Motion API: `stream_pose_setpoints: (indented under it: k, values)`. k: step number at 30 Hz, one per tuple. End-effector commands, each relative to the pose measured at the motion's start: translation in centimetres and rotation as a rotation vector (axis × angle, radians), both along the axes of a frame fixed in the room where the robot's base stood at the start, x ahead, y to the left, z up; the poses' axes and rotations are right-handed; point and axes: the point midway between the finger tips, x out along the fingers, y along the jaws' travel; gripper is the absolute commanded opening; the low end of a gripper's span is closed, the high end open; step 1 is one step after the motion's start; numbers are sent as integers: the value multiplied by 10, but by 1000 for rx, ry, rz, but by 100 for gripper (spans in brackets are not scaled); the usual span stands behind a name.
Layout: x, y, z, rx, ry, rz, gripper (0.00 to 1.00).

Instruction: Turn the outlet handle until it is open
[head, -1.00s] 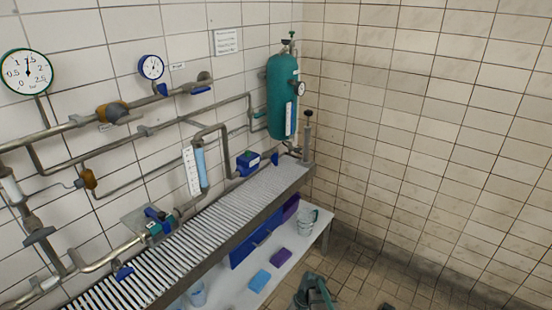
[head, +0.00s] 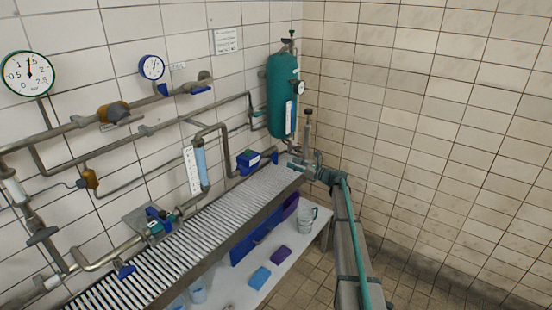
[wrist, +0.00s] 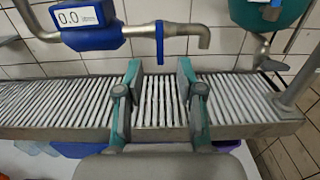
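The outlet handle is a blue lever (wrist: 160,43) hanging straight down from the pipe, just before its downturned spout (wrist: 203,38). In the head view the blue handle (head: 274,157) shows near the bench's far end, right of a blue meter box. My gripper (wrist: 159,75) is open and empty, its two teal-and-grey fingers apart. In the wrist view the handle lies between and beyond the fingertips, in line with the gap, and neither finger appears to touch it. In the head view my gripper (head: 301,165) is right of the handle, over the bench's far end.
The blue meter box (wrist: 88,25) reads 0.0 and sits left of the handle. The slatted bench (wrist: 55,105) runs below. A green tank (head: 283,95) and a grey vertical post (head: 306,138) stand close by. A clear jug (head: 308,217) is on the lower shelf.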

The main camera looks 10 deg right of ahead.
Motion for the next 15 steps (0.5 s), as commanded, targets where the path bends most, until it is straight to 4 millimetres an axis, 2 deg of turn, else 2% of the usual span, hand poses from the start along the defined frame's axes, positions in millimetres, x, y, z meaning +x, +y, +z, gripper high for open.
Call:
stream_pose_setpoints:
  k: [5,15]
  values:
    - [15,12,1,3,5,2,38]
    - [60,48,2,2,4,3,38]
